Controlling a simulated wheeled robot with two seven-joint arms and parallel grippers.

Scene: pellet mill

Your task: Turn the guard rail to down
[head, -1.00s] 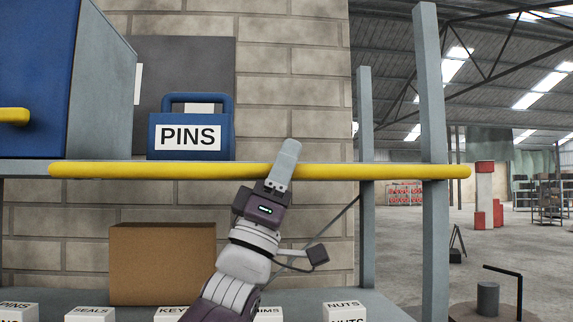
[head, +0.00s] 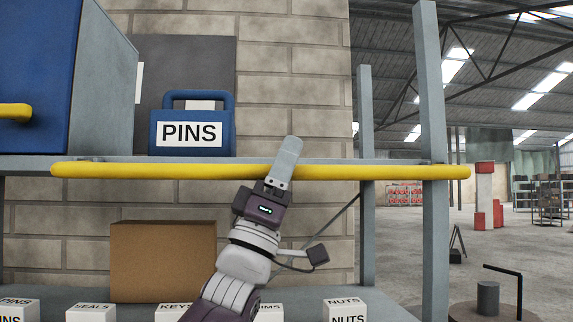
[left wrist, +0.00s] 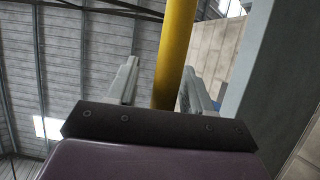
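The guard rail is a long yellow bar (head: 380,172) running level across the front edge of the upper shelf, near shelf height. My left gripper (head: 285,158) reaches up from below and its fingers overlap the rail right of its middle. In the left wrist view the rail (left wrist: 173,55) passes between the two fingers of my left gripper (left wrist: 160,85). The fingers stand apart, with a gap on the left side of the bar; the right finger is close to it, and contact cannot be told. My right gripper is not in view.
A blue PINS box (head: 190,133) and a large blue cabinet (head: 35,80) stand on the upper shelf (head: 20,164). Below are a cardboard box (head: 163,262) and several small labelled boxes. A grey post (head: 432,100) stands at the rail's right. Open floor lies further right.

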